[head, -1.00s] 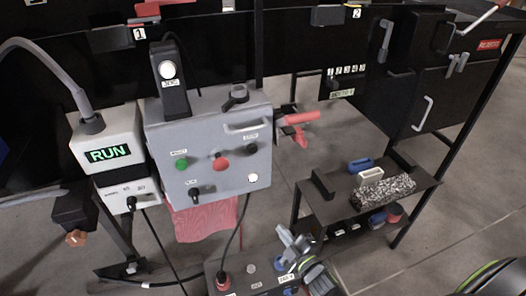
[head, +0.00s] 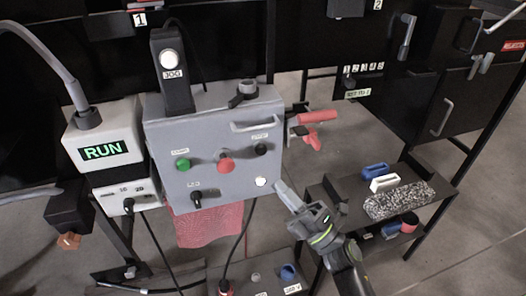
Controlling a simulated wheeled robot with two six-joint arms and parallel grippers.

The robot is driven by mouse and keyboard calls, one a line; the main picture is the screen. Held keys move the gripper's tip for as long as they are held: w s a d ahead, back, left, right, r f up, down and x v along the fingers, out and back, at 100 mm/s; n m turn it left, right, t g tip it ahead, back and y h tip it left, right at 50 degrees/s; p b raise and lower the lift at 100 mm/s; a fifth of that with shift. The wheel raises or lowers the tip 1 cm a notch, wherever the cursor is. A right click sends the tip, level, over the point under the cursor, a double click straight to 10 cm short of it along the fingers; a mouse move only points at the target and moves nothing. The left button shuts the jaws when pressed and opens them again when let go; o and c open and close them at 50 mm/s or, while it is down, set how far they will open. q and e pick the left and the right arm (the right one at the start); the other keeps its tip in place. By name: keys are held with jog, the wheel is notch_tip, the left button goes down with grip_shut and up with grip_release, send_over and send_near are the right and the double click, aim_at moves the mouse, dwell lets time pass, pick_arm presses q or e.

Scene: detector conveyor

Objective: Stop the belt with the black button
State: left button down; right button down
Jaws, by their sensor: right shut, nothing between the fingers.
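The grey control box (head: 216,112) stands left of centre in the head view. A white button (head: 261,181) and a black selector knob (head: 197,200) sit lower. My right gripper (head: 284,190) is shut and empty, its tips just right of and below the box's lower right corner, apart from the black button. My left gripper is not in view.
A red-handled clamp (head: 318,118) sticks out at the box's right. A dark shelf (head: 336,194) with a speckled block (head: 398,201) lies right of my gripper.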

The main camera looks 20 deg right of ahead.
aim_at(258, 148)
jog(key=shift+w, duration=0.1)
